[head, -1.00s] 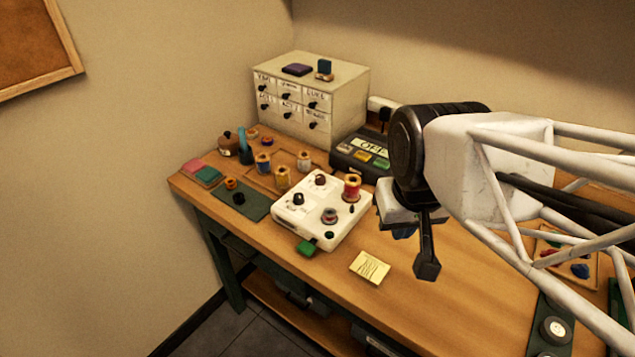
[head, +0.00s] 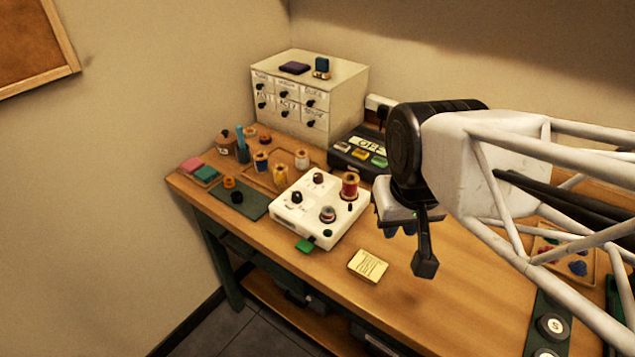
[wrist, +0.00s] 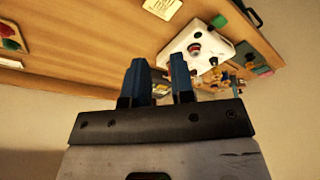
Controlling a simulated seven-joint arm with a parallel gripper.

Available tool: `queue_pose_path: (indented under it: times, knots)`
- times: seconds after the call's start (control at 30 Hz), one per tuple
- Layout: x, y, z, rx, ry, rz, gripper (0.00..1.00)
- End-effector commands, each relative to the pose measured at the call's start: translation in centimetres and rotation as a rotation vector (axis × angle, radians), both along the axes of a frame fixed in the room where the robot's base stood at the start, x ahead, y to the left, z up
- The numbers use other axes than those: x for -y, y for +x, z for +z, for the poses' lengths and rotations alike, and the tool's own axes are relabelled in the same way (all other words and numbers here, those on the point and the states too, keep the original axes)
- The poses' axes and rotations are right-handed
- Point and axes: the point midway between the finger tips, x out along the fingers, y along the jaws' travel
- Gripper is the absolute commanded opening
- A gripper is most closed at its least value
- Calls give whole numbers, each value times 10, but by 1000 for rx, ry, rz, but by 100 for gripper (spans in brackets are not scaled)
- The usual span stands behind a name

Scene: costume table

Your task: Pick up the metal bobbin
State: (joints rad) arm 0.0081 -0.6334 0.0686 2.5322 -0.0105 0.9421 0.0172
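The metal bobbin (head: 328,214) looks like the small grey, reddish-topped spool standing upright on the front right of the white box (head: 293,222). In the wrist view the white box (wrist: 175,50) also shows, and a small grey spool (wrist: 197,35) on it is probably the bobbin. My gripper (head: 400,232) hangs above the table, to the right of the box and clear of the bobbin. In the wrist view my gripper's two blue fingers (wrist: 160,62) stand apart with nothing between them.
A larger red thread spool (head: 349,186) stands behind the bobbin on the box, with dark knobs nearby. A green tab (head: 305,245) sticks out at the front. A yellow note pad (head: 368,266) lies on clear table. Several spools and a drawer cabinet (head: 345,92) stand behind.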

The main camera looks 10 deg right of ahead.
Motion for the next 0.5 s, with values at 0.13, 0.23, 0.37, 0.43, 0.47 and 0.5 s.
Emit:
queue_pose_path:
  times: [0.13, 0.23, 0.37, 0.43, 0.47, 0.5]
  knots:
    - [0, 0, 0, 0, 0, 0, 46]
    - [0, 0, 0, 0, 0, 0, 61]
    - [0, 0, 0, 0, 0, 0, 63]
    - [0, 0, 0, 0, 0, 0, 63]
    - [0, 0, 0, 0, 0, 0, 63]
    - [0, 0, 0, 0, 0, 0, 63]
